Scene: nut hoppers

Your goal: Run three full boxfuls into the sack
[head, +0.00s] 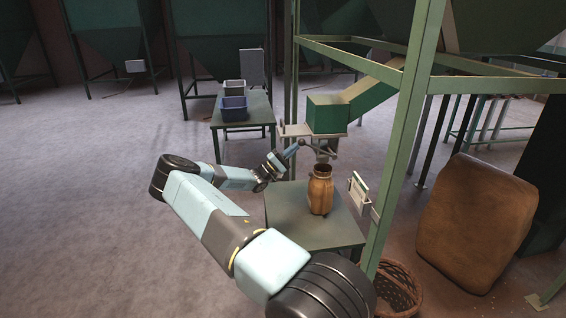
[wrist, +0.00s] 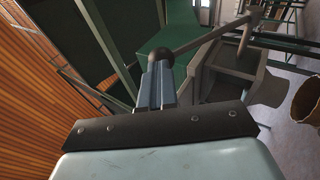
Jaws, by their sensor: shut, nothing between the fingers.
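A green box (head: 327,114) sits at the foot of a sloping green chute, with a grey spout (head: 323,147) below it. A lever (wrist: 210,37) with a dark ball knob (head: 301,142) is at the spout; the knob also shows in the wrist view (wrist: 161,56). My gripper (head: 290,152) is shut and empty, its fingertips (wrist: 157,80) right at the knob; I cannot tell whether they touch it. A tan sack (head: 320,190) stands upright on a grey-green table, below the spout. Its open rim shows at the wrist view's right edge (wrist: 306,100).
Green frame posts (head: 400,130) stand right of the table (head: 285,210). A wicker basket (head: 398,290) and large brown sack (head: 475,222) are at right. Blue and grey bins (head: 234,108) stand on a back table. Floor at left is clear.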

